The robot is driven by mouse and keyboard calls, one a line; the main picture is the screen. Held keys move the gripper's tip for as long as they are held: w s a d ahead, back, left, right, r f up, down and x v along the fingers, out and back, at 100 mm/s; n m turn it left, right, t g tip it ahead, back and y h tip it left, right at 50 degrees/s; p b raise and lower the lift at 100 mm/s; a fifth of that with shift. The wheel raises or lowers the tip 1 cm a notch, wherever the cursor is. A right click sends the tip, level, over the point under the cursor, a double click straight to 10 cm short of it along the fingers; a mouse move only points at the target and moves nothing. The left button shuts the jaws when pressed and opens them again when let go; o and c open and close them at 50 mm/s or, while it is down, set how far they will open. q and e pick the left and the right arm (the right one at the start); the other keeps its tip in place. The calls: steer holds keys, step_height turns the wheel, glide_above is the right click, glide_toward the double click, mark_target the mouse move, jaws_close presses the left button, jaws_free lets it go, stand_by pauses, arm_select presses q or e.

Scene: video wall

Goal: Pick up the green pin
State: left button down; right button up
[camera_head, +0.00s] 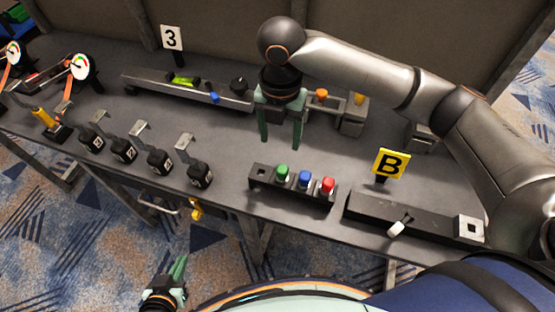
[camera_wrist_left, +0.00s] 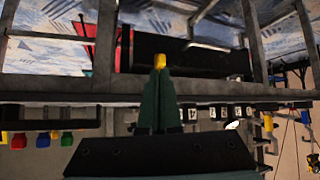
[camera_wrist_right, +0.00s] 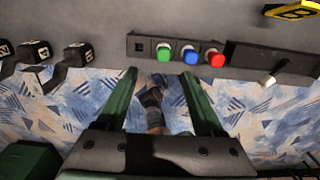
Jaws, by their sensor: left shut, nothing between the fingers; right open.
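The green pin (camera_head: 282,172) stands upright in a dark block (camera_head: 262,188) near the table's front edge, left of a blue pin (camera_head: 304,179) and a red pin (camera_head: 327,187). The block's left socket is empty. My right gripper (camera_head: 281,140) is open and empty, pointing down above the table behind the pins. In the right wrist view the green pin (camera_wrist_right: 164,52) shows beyond the fingertips, between the two finger lines (camera_wrist_right: 157,82). My left gripper (camera_head: 180,268) is shut and empty, low in front of the table; its closed fingers show in the left wrist view (camera_wrist_left: 158,85).
A block with a white-tipped lever (camera_head: 396,228) and a yellow B sign (camera_head: 390,163) stands right of the pins. Several black weights (camera_head: 200,175) with handles stand to the left. A long rail (camera_head: 150,83) with a green vial lies behind, and gauges (camera_head: 79,66) stand far left.

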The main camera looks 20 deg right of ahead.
glide_above(282, 169)
step_height(282, 169, down, 6)
steer(key=shift+w+a+r, duration=0.1)
steer(key=shift+w+a, duration=0.05)
steer(key=shift+d+f, duration=0.15)
steer(key=shift+f, duration=1.45)
steer(key=shift+d+f, duration=0.1)
steer(key=shift+f, duration=1.45)
jaws_close()
